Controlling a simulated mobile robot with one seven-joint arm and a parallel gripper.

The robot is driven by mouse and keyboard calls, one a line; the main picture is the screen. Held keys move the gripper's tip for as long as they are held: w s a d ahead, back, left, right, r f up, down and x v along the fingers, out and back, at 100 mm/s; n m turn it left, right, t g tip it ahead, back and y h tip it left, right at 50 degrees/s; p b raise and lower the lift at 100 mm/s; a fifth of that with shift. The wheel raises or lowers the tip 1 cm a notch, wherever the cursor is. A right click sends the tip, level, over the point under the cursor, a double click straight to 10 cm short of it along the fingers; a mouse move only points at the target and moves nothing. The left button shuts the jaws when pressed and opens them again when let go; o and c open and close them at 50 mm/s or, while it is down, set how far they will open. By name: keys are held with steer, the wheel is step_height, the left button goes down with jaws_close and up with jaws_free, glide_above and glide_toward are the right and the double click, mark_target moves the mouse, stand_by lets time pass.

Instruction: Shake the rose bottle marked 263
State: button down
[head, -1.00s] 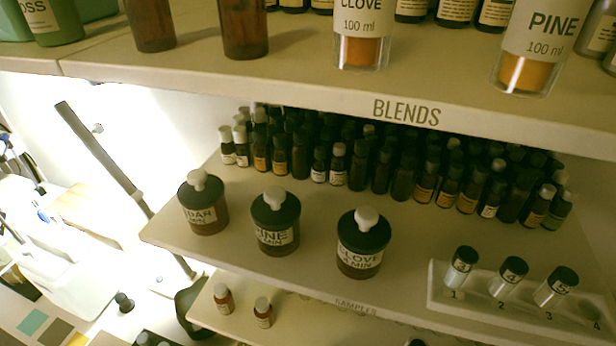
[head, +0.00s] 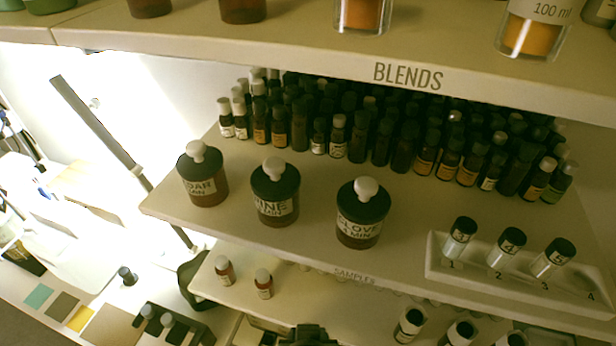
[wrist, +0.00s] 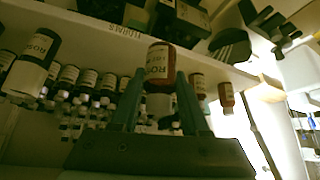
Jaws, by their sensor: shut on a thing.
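My gripper (wrist: 158,85) shows in the wrist view with its two dark fingers closed around a small amber bottle. This held rose bottle (wrist: 158,62) has a pale label that seems to read ROSE; its number is too small to read. A pale cap shows between the fingers. Another labelled bottle (wrist: 32,65), seemingly also ROSE, shows at the left of the wrist view. In the head view, a dark part at the bottom edge looks like the top of my gripper (head: 308,335); its fingers and the held bottle are hidden there.
Two small amber bottles stand on the lower shelf (head: 224,270), left of my gripper. Above are three dark-lidded jars (head: 274,195), a numbered vial rack (head: 435,262) and crowded small bottles. The shelf edges (head: 350,274) are close.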

step_height(320, 180, down, 6)
steer(key=shift+f, duration=0.25)
stand_by(0.6)
steer(key=shift+s+f, duration=0.1)
